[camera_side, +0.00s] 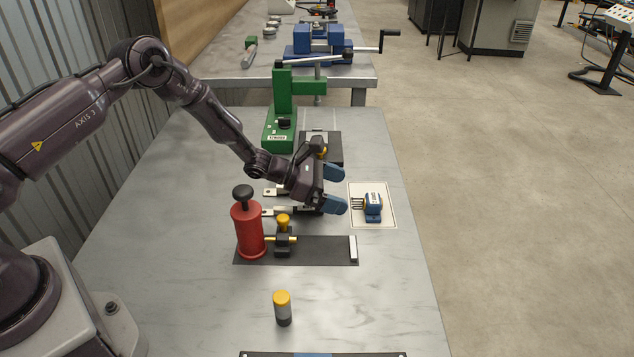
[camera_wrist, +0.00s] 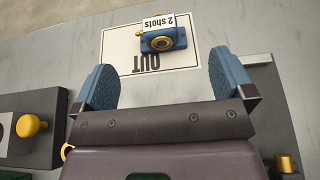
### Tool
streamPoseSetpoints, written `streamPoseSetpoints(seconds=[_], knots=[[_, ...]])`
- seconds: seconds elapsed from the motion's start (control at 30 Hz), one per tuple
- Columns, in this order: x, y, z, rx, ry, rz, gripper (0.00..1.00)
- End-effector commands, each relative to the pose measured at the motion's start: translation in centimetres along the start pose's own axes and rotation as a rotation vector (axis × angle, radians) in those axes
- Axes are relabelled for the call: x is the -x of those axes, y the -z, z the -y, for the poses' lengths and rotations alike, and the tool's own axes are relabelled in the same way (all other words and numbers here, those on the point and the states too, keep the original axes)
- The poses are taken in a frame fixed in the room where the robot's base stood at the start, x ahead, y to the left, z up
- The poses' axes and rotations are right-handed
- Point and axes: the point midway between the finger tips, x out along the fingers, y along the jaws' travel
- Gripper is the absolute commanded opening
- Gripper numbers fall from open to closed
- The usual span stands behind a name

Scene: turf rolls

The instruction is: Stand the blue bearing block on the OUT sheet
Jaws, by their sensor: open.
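The blue bearing block (camera_side: 373,212) rests on the white OUT sheet (camera_side: 385,188) at the right of the bench. In the wrist view, the block (camera_wrist: 150,46) shows a brass-ringed bore and a white "2 shots" tag, and lies inside the sheet's border (camera_wrist: 112,46), above the OUT print. My gripper (camera_side: 334,189) is open and empty, to the left of the block in the side view. In the wrist view, its blue fingertips (camera_wrist: 165,80) are spread apart, with the block beyond them and clear of both. The block's underside is hidden.
A red cylinder with a black knob (camera_side: 248,230) and a yellow-knobbed clamp (camera_side: 283,238) stand on a dark plate (camera_side: 325,252). A green press (camera_side: 283,115) stands behind my gripper. A yellow-capped bottle (camera_side: 283,308) stands in front. Bench right of the bottle is clear.

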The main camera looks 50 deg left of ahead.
Motion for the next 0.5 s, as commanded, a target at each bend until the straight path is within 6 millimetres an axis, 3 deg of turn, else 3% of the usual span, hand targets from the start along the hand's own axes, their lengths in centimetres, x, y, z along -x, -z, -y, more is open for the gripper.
streamPoseSetpoints(seconds=[0.03,0.2,0.5], knots=[[1.2,-0.1,-0.1,0.000,-0.003,-0.001,1.00],[3.8,0.0,-0.1,0.000,-0.003,0.000,1.00],[5.0,0.0,0.0,-0.002,0.001,0.000,1.00]])
